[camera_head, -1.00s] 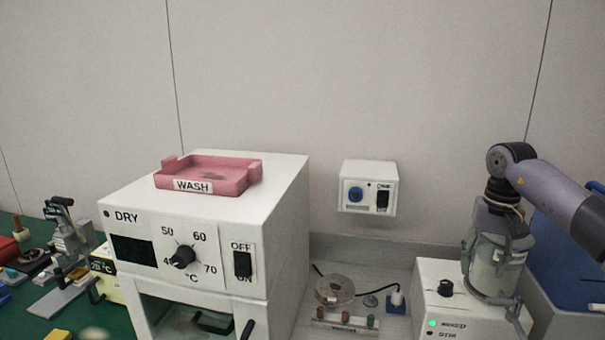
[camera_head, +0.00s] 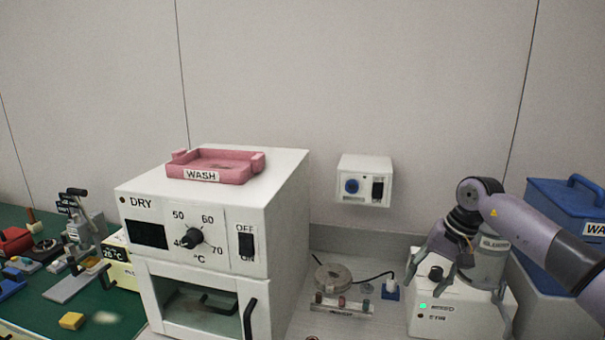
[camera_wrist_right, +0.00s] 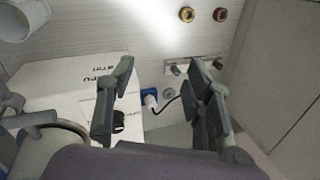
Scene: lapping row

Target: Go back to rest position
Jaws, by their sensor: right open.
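My right gripper (camera_head: 437,264) is open and empty. In the head view it hangs at the left of a grey labelled jar (camera_head: 489,262), above the front of the white stirrer box (camera_head: 425,317). In the right wrist view its two fingers (camera_wrist_right: 158,100) stand wide apart with nothing between them. The jar (camera_wrist_right: 42,158) shows there at the lower left, outside the fingers, partly hidden by my gripper. My left gripper is not in view.
A white dryer (camera_head: 285,215) with a pink WASH tray (camera_head: 250,166) on top stands left of centre. A small control box (camera_head: 364,169) is on the wall. A round metal disc (camera_head: 332,277) and small rack (camera_head: 341,309) lie between dryer and stirrer. A blue-lidded bin (camera_head: 560,203) is at right.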

